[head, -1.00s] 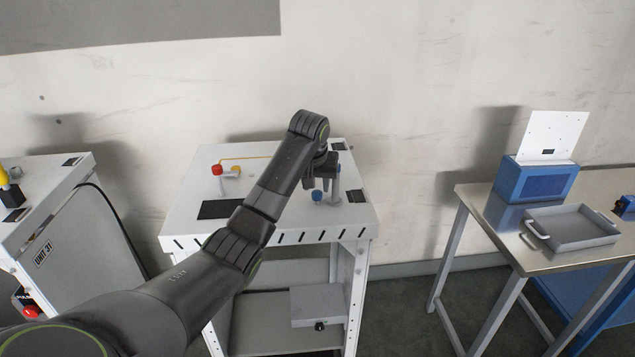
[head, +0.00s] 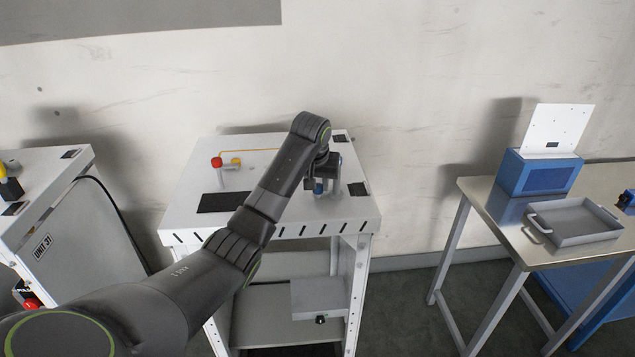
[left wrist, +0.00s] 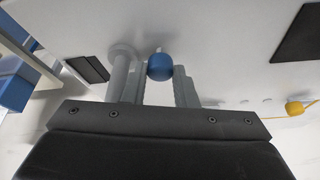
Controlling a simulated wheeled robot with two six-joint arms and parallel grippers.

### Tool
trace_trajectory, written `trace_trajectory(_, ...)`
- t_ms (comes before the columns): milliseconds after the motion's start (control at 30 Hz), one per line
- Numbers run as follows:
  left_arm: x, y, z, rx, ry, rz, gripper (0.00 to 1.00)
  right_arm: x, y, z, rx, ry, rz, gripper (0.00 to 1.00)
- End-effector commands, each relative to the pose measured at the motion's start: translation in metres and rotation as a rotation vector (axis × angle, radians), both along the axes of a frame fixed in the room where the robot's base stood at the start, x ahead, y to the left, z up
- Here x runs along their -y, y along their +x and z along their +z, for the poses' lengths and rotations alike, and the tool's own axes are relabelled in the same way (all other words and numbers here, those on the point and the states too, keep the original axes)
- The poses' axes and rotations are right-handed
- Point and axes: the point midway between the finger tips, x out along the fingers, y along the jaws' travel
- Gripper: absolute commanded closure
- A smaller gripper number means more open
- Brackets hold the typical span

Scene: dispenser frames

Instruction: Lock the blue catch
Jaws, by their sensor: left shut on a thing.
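The blue catch (head: 318,188) is a small blue knob on top of the white dispenser frame (head: 222,180), at its right side. In the left wrist view the blue knob (left wrist: 160,67) sits between the grey fingers, beside a grey upright post (left wrist: 121,75). My left gripper (head: 322,186) reaches down over the catch and is shut on the knob. It also shows in the left wrist view (left wrist: 160,80). The arm partly hides the catch's base in the head view. My right gripper is not in view.
A red knob (head: 216,162) and a yellow knob (head: 236,161) stand on the same top, to the left. Another white unit (head: 70,215) is at far left. A steel table at right bears a grey tray (head: 575,222) and a blue box (head: 540,172).

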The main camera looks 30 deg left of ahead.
Motion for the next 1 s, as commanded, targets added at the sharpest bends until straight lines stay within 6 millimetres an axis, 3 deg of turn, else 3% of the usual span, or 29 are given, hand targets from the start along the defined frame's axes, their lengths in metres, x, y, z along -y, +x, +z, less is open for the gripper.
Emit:
trace_trajectory(700, -0.0032, -0.0001, -0.0002, 0.002, 0.001, -0.41, 0.97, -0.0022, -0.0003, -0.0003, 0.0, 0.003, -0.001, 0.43)
trace_trajectory(1000, -0.0033, 0.0001, -0.0001, 0.001, 0.0, -0.506, 0.97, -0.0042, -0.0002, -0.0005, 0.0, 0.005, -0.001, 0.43)
